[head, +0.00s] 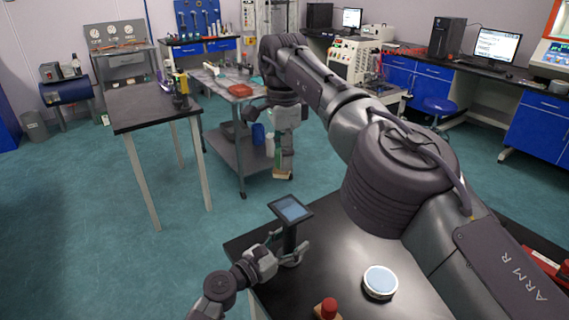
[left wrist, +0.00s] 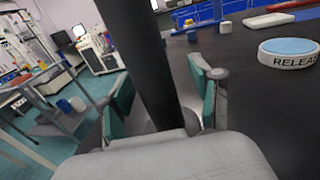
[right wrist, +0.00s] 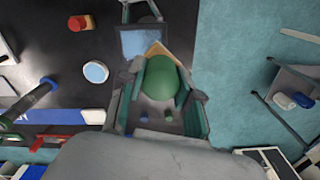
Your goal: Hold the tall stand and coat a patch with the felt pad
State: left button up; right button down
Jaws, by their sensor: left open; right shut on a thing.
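The tall stand (head: 290,236) is a dark post with a tilted square plate (head: 290,208) bearing a blue patch, at the table's far left corner. My left gripper (head: 289,252) is open around the post; in the left wrist view the dark post (left wrist: 150,65) passes between its green-padded fingers. My right gripper (head: 285,158) hangs beyond the stand, shut on the felt pad tool (head: 283,174). In the right wrist view, the tool shows a green round knob (right wrist: 163,82) and a tan edge close to the blue plate (right wrist: 145,42); contact cannot be told.
A round white tin (head: 380,284) with a pale blue top, lettered "RELEAS…" in the left wrist view (left wrist: 290,52), stands on the black table (head: 335,255). A red-knobbed block (head: 328,309) is near it. A grey cart (head: 240,150) and another table (head: 150,105) stand beyond.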

pick_arm(q)
jog(key=o, duration=0.6)
jog(key=shift+c, duration=0.2)
